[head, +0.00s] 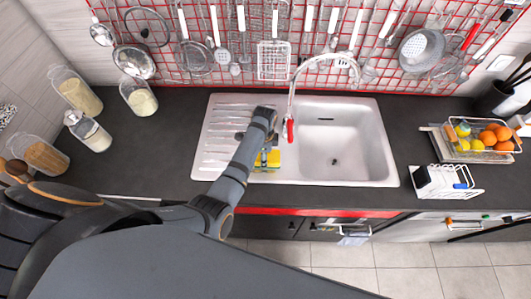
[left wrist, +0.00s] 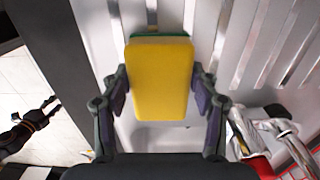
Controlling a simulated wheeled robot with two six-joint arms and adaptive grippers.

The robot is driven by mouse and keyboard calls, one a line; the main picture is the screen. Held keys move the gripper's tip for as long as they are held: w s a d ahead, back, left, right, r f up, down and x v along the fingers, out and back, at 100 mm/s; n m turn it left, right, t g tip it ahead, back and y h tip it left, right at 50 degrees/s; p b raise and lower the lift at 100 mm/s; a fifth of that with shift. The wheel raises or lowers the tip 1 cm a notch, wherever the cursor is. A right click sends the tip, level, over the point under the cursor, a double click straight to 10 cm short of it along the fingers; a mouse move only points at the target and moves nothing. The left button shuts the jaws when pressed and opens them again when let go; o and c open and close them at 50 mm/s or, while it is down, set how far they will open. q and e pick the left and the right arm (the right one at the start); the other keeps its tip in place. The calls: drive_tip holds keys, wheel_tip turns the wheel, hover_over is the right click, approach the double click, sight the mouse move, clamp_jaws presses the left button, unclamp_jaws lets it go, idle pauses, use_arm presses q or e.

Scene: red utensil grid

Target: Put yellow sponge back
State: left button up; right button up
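The yellow sponge (head: 272,158) with a green layer is at the sink, on the right part of the ribbed drainboard beside the basin, partly hidden by my left gripper. In the left wrist view the yellow sponge (left wrist: 160,80) lies between the two fingers, its green layer showing at the far edge. My left gripper (head: 262,148) is over it; in the left wrist view the fingers of the gripper (left wrist: 160,88) flank its sides very closely. I cannot tell whether they press on it.
The steel sink basin (head: 340,150) is empty, with an arched faucet (head: 292,95) behind. A white wire rack (head: 452,181) stands on the counter at right, near a tray of fruit (head: 480,138). Glass jars (head: 139,98) stand at left. Utensils hang on the red grid (head: 258,45).

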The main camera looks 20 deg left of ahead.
use_arm(q)
drive_tip(key=shift+o, duration=1.2)
drive_tip(key=shift+s, duration=0.35)
drive_tip(key=shift+o, duration=0.8)
drive_tip(key=shift+s+a+r, duration=0.1)
drive_tip(key=shift+s+r, duration=0.15)
drive_tip(key=shift+s, duration=0.05)
drive_tip(key=shift+w+f, duration=0.1)
drive_tip(key=shift+w, duration=0.15)
wheel_tip(320, 180, up, 5)
drive_tip(key=shift+b, duration=0.6)
wheel_tip(320, 180, up, 7)
drive_tip(key=b, duration=0.1)
use_arm(e)
drive_tip(key=s+f, duration=0.2)
drive_tip(key=s, duration=0.1)
drive_tip(key=shift+a+f, duration=0.1)
drive_tip(key=shift+f, duration=0.05)
drive_tip(key=shift+w, duration=0.1)
